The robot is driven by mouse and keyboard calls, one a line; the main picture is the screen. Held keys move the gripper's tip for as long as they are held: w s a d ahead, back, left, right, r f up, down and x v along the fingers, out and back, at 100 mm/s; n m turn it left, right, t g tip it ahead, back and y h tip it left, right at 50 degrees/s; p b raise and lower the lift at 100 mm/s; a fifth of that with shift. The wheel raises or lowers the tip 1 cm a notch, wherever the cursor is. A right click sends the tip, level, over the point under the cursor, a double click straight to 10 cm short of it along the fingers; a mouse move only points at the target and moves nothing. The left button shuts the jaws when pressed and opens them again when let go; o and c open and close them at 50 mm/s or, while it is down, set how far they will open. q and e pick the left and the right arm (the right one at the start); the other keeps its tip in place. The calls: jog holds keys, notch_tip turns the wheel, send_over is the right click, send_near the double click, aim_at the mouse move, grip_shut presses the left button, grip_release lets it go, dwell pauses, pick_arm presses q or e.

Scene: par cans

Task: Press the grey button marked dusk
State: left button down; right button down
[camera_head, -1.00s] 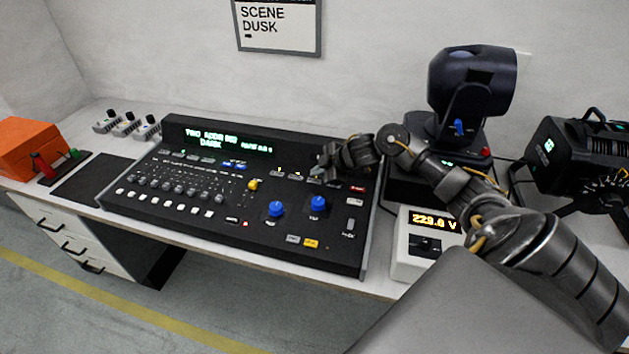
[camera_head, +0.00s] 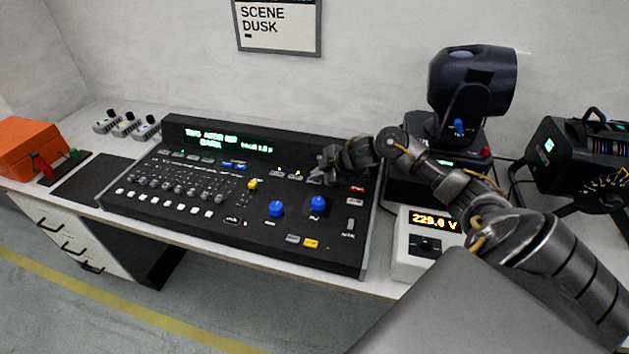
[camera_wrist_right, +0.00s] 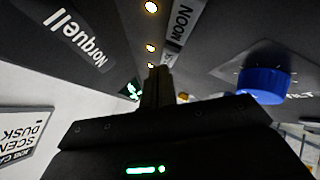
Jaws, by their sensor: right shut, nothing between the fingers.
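The black lighting console (camera_head: 160,204) carries a row of grey buttons (camera_head: 278,173) with small yellow lights, right of its middle. Their labels are too small to read in the head view. My right gripper (camera_head: 322,168) is low over the right end of this row, its fingers shut and empty. In the right wrist view the shut fingertips (camera_wrist_right: 157,76) point down at the panel near a grey strip marked NOON (camera_wrist_right: 180,22). I cannot read a dusk label on any button, and the gripper covers part of the row. I cannot tell whether the fingertips touch a button. My left gripper is not in view.
Two blue knobs (camera_head: 318,204) stand just in front of the gripper. A moving-head lamp (camera_head: 470,80) stands behind right, and a white voltage box (camera_head: 405,262) right of the console. A wall sign (camera_head: 278,22) reads SCENE DUSK. The console's left part is clear of my arm.

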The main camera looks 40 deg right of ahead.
aim_at(318, 181)
jog(key=shift+f, duration=0.4)
dwell(0.3)
jog(key=shift+r, duration=0.1)
jog(key=shift+r+p, duration=0.7)
jog(key=shift+p, duration=0.1)
notch_tip(318, 181, up, 5)
jog(key=p, duration=0.5)
jog(key=shift+r, duration=0.1)
dwell(0.8)
